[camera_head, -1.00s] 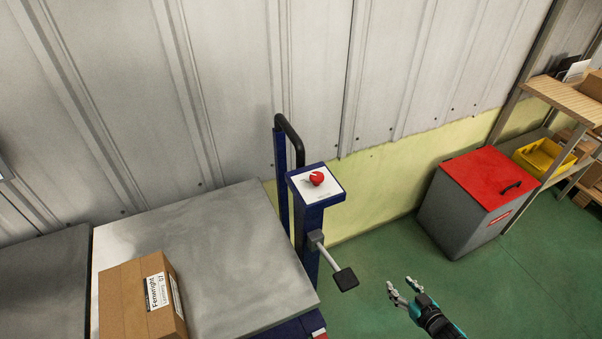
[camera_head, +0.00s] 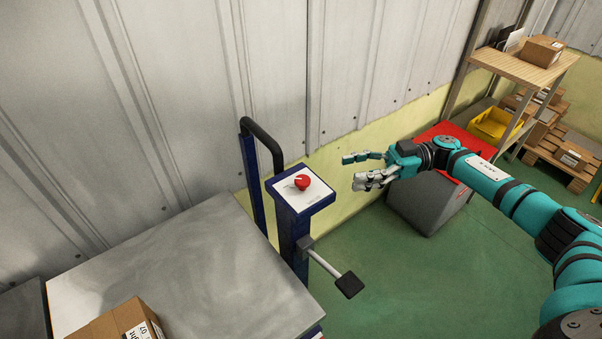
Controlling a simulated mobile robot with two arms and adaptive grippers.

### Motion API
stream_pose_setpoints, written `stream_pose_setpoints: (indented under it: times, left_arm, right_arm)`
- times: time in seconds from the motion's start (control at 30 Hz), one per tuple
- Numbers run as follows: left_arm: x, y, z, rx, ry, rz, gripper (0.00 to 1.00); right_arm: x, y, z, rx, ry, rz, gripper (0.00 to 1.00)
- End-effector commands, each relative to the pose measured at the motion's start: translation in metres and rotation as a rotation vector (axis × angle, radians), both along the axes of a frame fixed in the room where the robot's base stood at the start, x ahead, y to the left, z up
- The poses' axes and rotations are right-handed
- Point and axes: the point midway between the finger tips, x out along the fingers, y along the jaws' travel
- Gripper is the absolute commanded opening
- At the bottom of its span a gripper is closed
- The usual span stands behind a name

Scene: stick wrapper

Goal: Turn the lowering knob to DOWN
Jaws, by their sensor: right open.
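The lowering knob (camera_head: 302,182) is a small red knob on the white top plate of a blue post (camera_head: 290,222). The lettering on the plate is too small to read, so I cannot tell which way the knob is set. My right gripper (camera_head: 358,170) is open and empty. It is to the right of the knob in the picture, apart from it, with its fingers pointing left toward the post. My left gripper is not in view.
A black handle (camera_head: 265,137) rises behind the post, and a pedal lever (camera_head: 347,285) sticks out at its right. A grey platform (camera_head: 190,265) with a cardboard box (camera_head: 115,322) is at left. A red-lidded grey bin (camera_head: 425,205) and a shelf (camera_head: 525,68) stand at right.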

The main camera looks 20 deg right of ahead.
Motion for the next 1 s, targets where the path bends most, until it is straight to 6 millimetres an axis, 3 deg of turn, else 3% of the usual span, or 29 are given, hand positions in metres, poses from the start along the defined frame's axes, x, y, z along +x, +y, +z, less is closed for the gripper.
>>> stream_pose_setpoints:
  times: [0.3,0.5,0.7,1.0]
  left_arm:
    - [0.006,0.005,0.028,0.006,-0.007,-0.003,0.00]
    - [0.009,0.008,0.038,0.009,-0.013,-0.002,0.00]
    - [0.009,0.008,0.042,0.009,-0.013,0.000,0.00]
    - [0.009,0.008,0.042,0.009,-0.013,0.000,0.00]
  right_arm:
    - [0.002,0.072,0.004,0.004,0.000,0.002,0.51]
    - [0.005,0.105,0.002,0.003,0.000,0.000,0.51]
    - [0.005,0.119,0.000,0.002,0.000,-0.002,0.51]
    - [0.006,0.121,-0.001,0.001,0.000,-0.002,0.51]
